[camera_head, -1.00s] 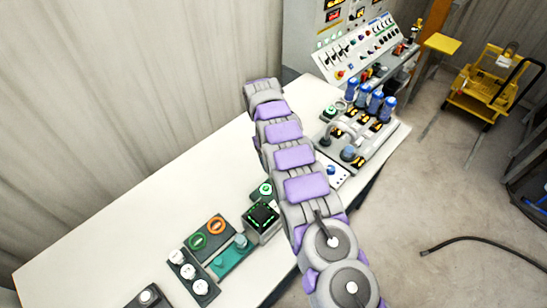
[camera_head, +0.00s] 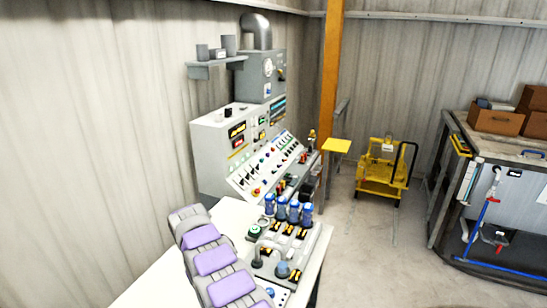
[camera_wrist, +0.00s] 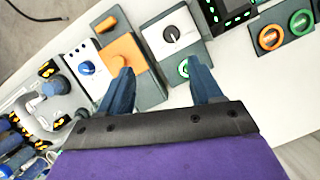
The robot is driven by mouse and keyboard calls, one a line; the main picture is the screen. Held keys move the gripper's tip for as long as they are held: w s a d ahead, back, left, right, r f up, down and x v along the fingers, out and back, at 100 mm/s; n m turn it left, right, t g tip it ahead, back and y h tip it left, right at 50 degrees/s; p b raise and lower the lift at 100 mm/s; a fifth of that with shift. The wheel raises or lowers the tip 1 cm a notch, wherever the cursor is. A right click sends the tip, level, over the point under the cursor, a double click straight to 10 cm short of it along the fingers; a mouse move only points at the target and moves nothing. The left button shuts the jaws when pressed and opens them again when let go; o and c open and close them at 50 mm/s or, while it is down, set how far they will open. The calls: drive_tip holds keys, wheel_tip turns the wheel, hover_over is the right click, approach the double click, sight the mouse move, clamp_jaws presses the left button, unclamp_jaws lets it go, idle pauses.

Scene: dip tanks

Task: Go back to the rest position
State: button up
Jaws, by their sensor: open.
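In the wrist view, my gripper (camera_wrist: 160,84) is open, its two dark blue fingers well apart with nothing held between them. The fingers are seen over the white table (camera_wrist: 228,70) and its control boxes. Between and beyond the fingertips are a box with an orange plate (camera_wrist: 126,50) and a grey box with a black knob on a white face (camera_wrist: 174,36). A green-lit button (camera_wrist: 184,68) shows close to the right finger. In the head view, my purple and grey arm rises from the bottom left, and my gripper cannot be made out.
In the head view, a row of blue-capped parts (camera_head: 288,210) stands on the table in front of a grey control console (camera_head: 216,150). A yellow cart (camera_head: 383,172) stands on open floor. A workbench (camera_head: 480,200) with brown boxes (camera_head: 495,119) is at right.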

drive_tip(key=s+d+r+m+y+b, duration=0.1)
drive_tip(key=s+d+r+m+b, duration=0.15)
drive_tip(key=d+r, duration=0.8)
drive_tip(key=s+d+r+m+b, duration=0.35)
drive_tip(key=s+d, duration=0.55)
drive_tip(key=d, duration=0.4)
drive_tip(key=s+d+f+m+b, duration=0.1)
drive_tip(key=s+d+f, duration=0.1)
drive_tip(key=s, duration=0.7)
drive_tip(key=s+d+f+m+y+b, duration=0.1)
drive_tip(key=s+d+f+b, duration=0.1)
drive_tip(key=s+d, duration=0.3)
drive_tip(key=s+d+f+m+y+b, duration=0.1)
drive_tip(key=s+d+f+b, duration=0.1)
drive_tip(key=s, duration=1.1)
drive_tip(key=shift+s+d+f+m+t, duration=0.25)
drive_tip(key=shift+d+f+m+t, duration=0.15)
drive_tip(key=shift+d+f, duration=0.25)
